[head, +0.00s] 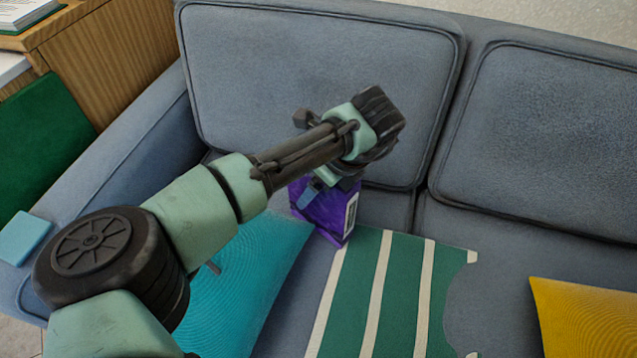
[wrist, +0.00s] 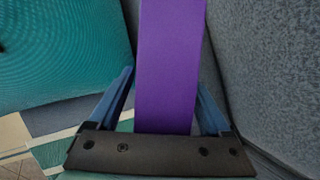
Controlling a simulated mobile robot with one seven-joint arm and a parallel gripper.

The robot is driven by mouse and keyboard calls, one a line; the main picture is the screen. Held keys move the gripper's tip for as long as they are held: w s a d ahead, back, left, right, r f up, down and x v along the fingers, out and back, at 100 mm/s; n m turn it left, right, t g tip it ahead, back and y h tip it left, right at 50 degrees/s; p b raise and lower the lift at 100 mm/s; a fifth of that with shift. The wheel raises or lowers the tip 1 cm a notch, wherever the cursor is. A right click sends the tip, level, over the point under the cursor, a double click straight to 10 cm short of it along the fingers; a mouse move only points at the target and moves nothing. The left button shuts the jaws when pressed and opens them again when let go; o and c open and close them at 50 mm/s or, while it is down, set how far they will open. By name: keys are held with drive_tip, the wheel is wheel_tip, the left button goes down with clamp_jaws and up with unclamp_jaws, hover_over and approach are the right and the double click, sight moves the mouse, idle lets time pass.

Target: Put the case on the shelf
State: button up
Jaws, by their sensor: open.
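The purple case (head: 328,211) stands upright on the grey sofa seat, near the backrest and beside a teal cushion. A white label strip runs down its right edge in the head view. My gripper (head: 318,190) is at the top of the case, with my wrist hiding part of it. In the wrist view the case (wrist: 168,60) lies between the two blue fingers of my gripper (wrist: 166,76). The jaws are open, with one finger on each side and narrow gaps to the case. The shelf cannot be made out in either view.
The teal cushion (head: 240,285) lies close to the case on the left. A green and white striped cloth (head: 395,295) covers the seat in front. A yellow cushion (head: 585,315) is at the right. The sofa backrest (head: 320,70) rises behind. A wooden cabinet (head: 110,50) stands at far left.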

drive_tip(key=shift+r, duration=0.15)
drive_tip(key=p+v, duration=0.4)
drive_tip(key=v, duration=0.8)
drive_tip(key=shift+w+a+r+p, duration=0.1)
drive_tip(key=shift+w+a+p, duration=0.1)
drive_tip(key=shift+p, duration=0.15)
drive_tip(key=shift+s+d+r, duration=0.15)
drive_tip(key=shift+s+r, duration=0.05)
drive_tip(key=shift+r, duration=0.2)
drive_tip(key=shift+d, duration=0.1)
